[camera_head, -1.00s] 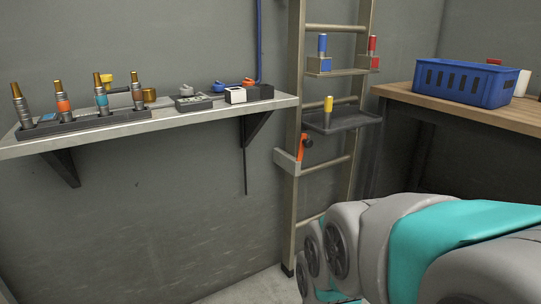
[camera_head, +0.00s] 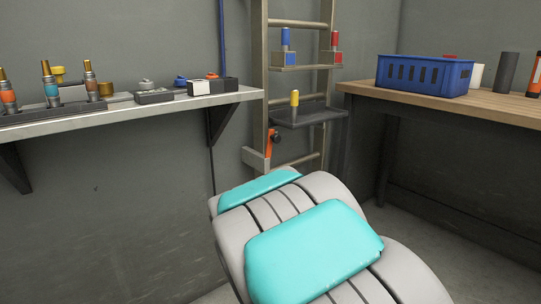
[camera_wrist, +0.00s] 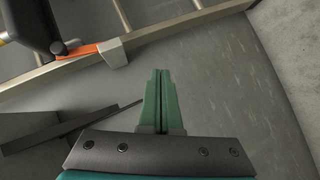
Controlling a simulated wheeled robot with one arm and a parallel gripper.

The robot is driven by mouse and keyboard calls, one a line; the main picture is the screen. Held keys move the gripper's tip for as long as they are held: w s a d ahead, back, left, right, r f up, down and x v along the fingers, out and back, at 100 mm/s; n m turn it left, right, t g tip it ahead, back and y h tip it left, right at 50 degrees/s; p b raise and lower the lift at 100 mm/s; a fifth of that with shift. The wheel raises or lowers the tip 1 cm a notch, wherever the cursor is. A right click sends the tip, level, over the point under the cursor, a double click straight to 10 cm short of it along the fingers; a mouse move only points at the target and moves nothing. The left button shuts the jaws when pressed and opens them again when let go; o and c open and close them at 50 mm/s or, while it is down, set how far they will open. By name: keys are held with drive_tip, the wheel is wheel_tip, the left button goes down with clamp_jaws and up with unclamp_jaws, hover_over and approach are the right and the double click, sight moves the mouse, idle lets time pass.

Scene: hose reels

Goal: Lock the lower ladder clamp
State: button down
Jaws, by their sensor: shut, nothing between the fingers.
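The ladder (camera_head: 260,75) stands against the back wall. The lower clamp is a grey block (camera_head: 255,159) on its left rail with an orange lever (camera_head: 270,143) and a dark knob. In the wrist view the clamp's grey block (camera_wrist: 115,52) and orange lever (camera_wrist: 84,50) lie beyond my gripper, up and to the left, with the lever partly behind a dark tray. My gripper (camera_wrist: 159,72) is shut, its green fingers together and empty, apart from the clamp. In the head view my arm hides the gripper and the ladder's foot.
A dark tray (camera_head: 320,112) with a yellow-topped peg is fixed to the ladder above the clamp. A wall shelf (camera_head: 130,108) with several fittings is at left. A wooden bench (camera_head: 500,106) with a blue basket (camera_head: 425,76) is at right.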

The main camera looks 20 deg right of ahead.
drive_tip(key=w+d+r+n+t+h+b, duration=0.2)
drive_tip(key=w+r+n+t+h, duration=0.2)
drive_tip(key=r+n+t, duration=0.3)
drive_tip(key=shift+w+b, duration=0.35)
drive_tip(key=shift+w, duration=0.55)
approach(271, 149)
wheel_tip(271, 149, up, 3)
drive_tip(key=w+a, duration=0.2)
drive_tip(key=d+r, duration=0.1)
drive_tip(key=w+d+r+b, duration=0.1)
drive_tip(key=d, duration=0.1)
drive_tip(key=shift+w+d+r, duration=0.15)
drive_tip(key=shift+d+r, duration=0.05)
drive_tip(key=shift+h, duration=0.3)
